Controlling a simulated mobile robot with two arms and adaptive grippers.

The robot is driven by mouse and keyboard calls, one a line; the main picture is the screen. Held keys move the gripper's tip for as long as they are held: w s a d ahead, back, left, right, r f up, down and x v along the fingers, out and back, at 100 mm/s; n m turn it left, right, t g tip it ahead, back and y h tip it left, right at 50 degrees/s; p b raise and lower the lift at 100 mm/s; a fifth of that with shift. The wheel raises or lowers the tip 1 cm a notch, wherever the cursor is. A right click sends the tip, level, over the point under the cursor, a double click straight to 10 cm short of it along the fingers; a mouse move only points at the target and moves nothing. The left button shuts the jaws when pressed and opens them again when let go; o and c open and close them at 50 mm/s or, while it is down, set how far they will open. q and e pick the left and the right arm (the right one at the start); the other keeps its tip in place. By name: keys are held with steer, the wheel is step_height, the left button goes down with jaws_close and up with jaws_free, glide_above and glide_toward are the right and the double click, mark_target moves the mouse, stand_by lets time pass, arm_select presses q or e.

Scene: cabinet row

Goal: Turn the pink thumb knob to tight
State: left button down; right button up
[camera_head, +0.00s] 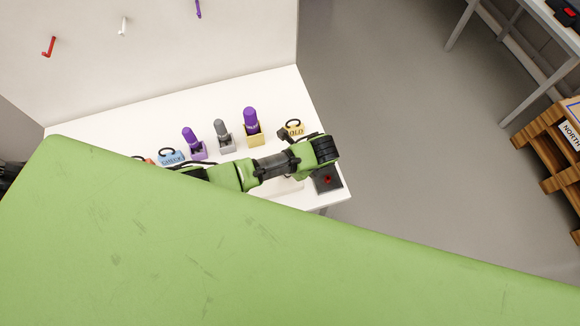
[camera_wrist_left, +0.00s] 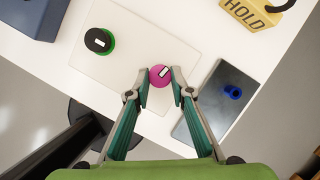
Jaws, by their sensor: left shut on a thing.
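The pink thumb knob (camera_wrist_left: 160,75) sits on a pale panel (camera_wrist_left: 120,50) in the left wrist view. A white mark on its top points to the upper right. My left gripper (camera_wrist_left: 160,84) has its fingers on both sides of the knob and is shut on it. In the head view my left arm (camera_head: 270,167) reaches over the white table and hides the pink knob; the fingertips do not show there. The tight mark cannot be made out. My right gripper is in neither view.
A green knob with a black top (camera_wrist_left: 98,41) is beside the pink one. A yellow HOLD tag (camera_wrist_left: 258,12) is behind. Several purple and grey handles stand in blocks, including a yellow block (camera_head: 254,138).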

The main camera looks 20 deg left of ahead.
arm_select(q)
steer(key=m+t, duration=0.1)
steer(key=m, duration=0.2)
steer(key=shift+a+r+m+h, duration=0.1)
steer(key=shift+m+h, duration=0.2)
steer(key=shift+m, duration=0.1)
steer(key=m, duration=0.2)
steer(key=m+t+h, duration=0.1)
steer(key=m, duration=0.1)
steer(key=shift+s+a+m+t, duration=0.1)
steer(key=shift+a+m+t, duration=0.1)
steer(key=shift+m+t, duration=0.1)
steer(key=m+h, duration=0.2)
steer(key=m, duration=0.2)
steer(key=shift+a, duration=0.15)
steer(key=shift+m+h, duration=0.6)
steer(key=shift+m, duration=1)
steer(key=c, duration=1.8)
jaws_free()
steer(key=shift+a, duration=0.1)
steer(key=shift+s, duration=0.15)
